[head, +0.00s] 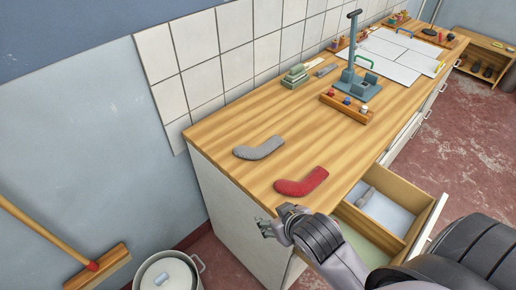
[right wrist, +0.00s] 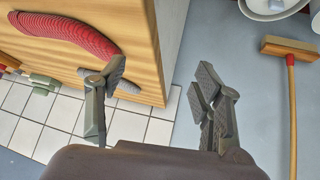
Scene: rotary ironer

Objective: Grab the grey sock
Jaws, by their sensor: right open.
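The grey sock (head: 260,149) lies bent on the wooden worktop near its left end. In the right wrist view a small part of the grey sock (right wrist: 128,88) shows behind one finger, which hides most of it. A red ribbed sock (head: 302,181) lies between the grey sock and my right gripper, and it also shows large in the right wrist view (right wrist: 75,31). My right gripper (head: 277,221) is beside the near left corner of the worktop, apart from both socks. In the right wrist view its fingers (right wrist: 160,84) are spread and empty. My left gripper is not in view.
An open drawer (head: 414,190) juts from the cabinet below the worktop, by my right arm. A pot (head: 166,273) and a broom (head: 97,268) are at lower left.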

